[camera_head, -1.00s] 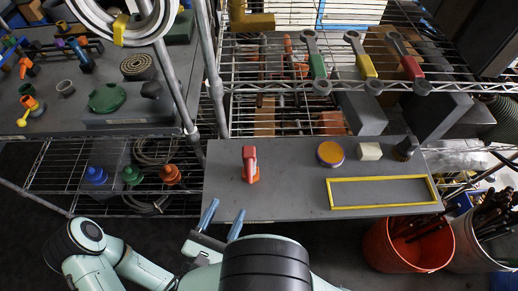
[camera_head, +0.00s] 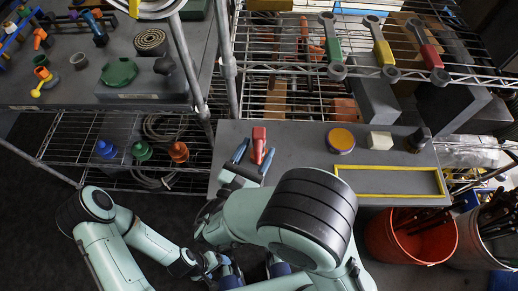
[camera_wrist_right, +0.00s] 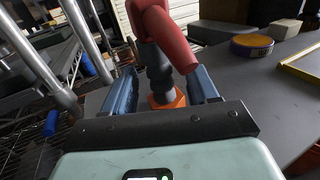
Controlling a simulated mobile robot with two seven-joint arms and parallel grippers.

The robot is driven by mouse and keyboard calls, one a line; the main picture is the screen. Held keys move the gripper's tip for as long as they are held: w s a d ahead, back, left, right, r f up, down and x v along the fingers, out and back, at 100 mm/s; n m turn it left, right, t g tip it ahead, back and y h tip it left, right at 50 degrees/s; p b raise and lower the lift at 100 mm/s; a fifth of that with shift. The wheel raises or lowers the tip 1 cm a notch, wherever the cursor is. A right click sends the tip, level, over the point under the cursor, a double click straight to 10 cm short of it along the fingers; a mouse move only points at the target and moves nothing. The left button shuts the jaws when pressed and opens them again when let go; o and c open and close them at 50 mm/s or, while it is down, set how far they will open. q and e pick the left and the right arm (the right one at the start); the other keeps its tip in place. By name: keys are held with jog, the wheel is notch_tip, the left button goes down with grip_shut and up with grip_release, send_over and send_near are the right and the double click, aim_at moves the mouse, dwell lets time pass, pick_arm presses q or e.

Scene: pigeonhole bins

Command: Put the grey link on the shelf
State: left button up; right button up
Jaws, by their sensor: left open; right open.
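A small upright assembly stands on the grey board (camera_head: 300,160). It has a red top piece (camera_head: 258,139), a dark grey middle (camera_wrist_right: 158,72) and an orange base (camera_wrist_right: 167,101). My right gripper (camera_head: 254,152) is open, its blue fingers on either side of this assembly, not visibly closed on it. My left gripper (camera_head: 228,270) is low in the head view, partly hidden beside my right arm. Three links with grey ends lie on the wire shelf (camera_head: 300,72): green (camera_head: 332,47), yellow (camera_head: 382,50) and red (camera_head: 430,54). I cannot pick out a wholly grey link.
A purple-and-yellow disc (camera_head: 341,140), a pale block (camera_head: 380,141) and a yellow frame (camera_head: 388,194) are on the board's right half. An orange bucket (camera_head: 410,243) stands below right. Metal posts (camera_head: 229,70) rise at the left.

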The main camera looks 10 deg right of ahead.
jog(key=shift+x, duration=1.1)
grip_shut()
jog(key=shift+r, duration=0.1)
notch_tip(320, 180, up, 20)
jog(key=p, duration=0.5)
